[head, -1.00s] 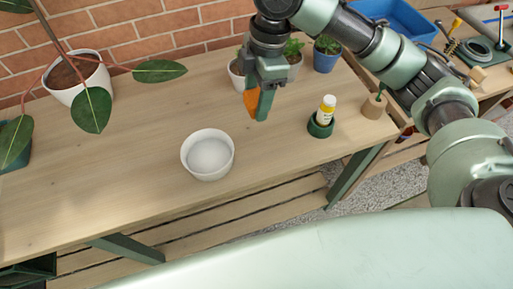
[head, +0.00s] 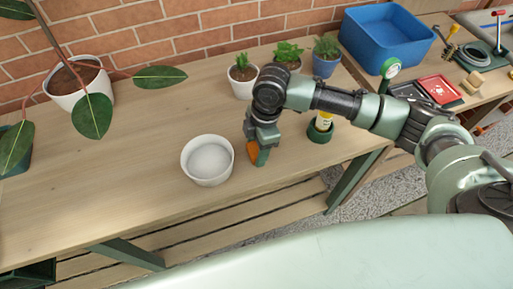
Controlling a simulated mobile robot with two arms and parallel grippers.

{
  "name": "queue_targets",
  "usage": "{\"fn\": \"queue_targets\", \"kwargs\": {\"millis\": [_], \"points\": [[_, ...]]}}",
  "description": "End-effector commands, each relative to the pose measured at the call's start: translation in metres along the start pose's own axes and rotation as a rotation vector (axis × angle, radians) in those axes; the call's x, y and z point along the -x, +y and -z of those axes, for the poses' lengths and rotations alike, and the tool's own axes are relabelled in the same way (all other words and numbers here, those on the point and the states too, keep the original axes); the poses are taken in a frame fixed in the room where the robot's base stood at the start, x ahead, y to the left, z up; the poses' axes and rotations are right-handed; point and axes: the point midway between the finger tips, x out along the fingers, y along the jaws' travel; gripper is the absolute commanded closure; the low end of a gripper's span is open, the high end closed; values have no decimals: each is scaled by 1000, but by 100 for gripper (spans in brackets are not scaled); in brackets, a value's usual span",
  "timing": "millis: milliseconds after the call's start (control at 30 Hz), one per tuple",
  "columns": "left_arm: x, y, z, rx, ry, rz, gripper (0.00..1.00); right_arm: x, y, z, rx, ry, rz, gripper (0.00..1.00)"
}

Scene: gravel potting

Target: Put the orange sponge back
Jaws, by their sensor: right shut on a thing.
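The orange sponge (head: 253,150) is between the fingers of my right gripper (head: 258,155). The gripper is shut on it and points down, just right of the white bowl (head: 207,160). The sponge is low, near the tabletop; I cannot tell whether it touches the wood. The fingers hide part of it. The bowl stands upright on the wooden table (head: 120,180) and holds something pale. My left gripper is not in view.
Small potted plants (head: 242,75) stand along the back. A yellow-and-white bottle (head: 323,122) in a green holder is partly behind my right arm. A blue bin (head: 387,38) and a red tray (head: 438,90) are at the right. The table left of the bowl is clear.

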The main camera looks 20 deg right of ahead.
Motion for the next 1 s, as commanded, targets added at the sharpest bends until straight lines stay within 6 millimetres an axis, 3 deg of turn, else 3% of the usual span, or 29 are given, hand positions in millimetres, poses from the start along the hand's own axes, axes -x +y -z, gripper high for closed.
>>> {"fn": "queue_targets", "kwargs": {"millis": [367,400,467,800,1000], "points": [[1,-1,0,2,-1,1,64,-7,0,-1,1,1,0,88],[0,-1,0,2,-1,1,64,-7,0,-1,1,1,-1,36],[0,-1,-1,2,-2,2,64,-7,0,-1,1,1,-1,23],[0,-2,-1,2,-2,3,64,-5,0,-1,1,0,-2,23],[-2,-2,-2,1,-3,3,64,20,1,-1,1,1,-5,23]]}}
